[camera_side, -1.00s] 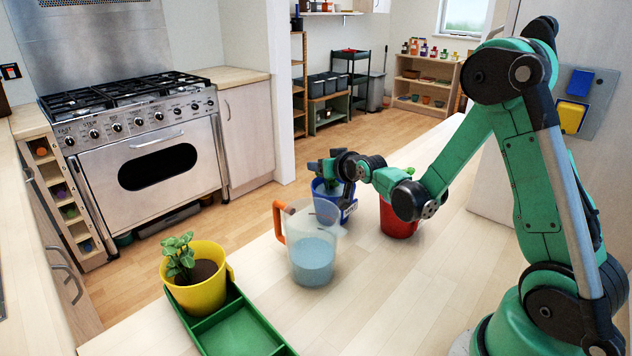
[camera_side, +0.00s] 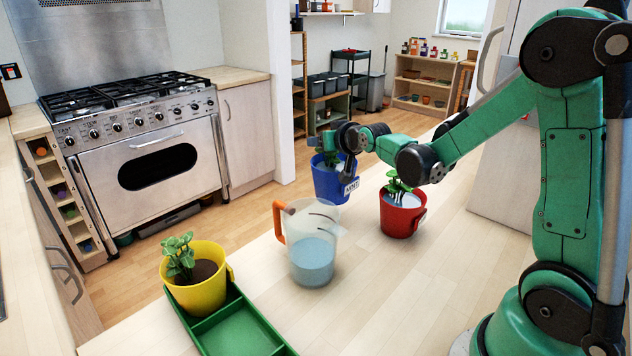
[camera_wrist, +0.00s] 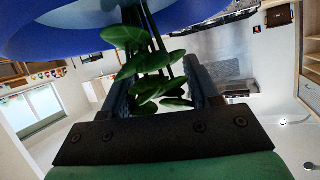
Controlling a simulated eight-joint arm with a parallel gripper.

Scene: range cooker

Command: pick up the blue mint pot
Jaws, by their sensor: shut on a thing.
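The blue mint pot (camera_side: 327,182) with its white label (camera_side: 351,186) hangs from my gripper (camera_side: 347,168), raised off the wooden counter behind the jug. It looks roughly upright. My gripper is shut on it near the top, and partly hides its plant. The green leaves (camera_wrist: 150,75) show between my two dark fingers (camera_wrist: 165,90). The exact contact of the fingertips is hidden.
A clear jug (camera_side: 313,245) with bluish liquid and an orange handle stands in front. A red pot (camera_side: 400,218) with a plant stands to the right. A yellow pot (camera_side: 205,291) sits in a green tray (camera_side: 236,331) at front left.

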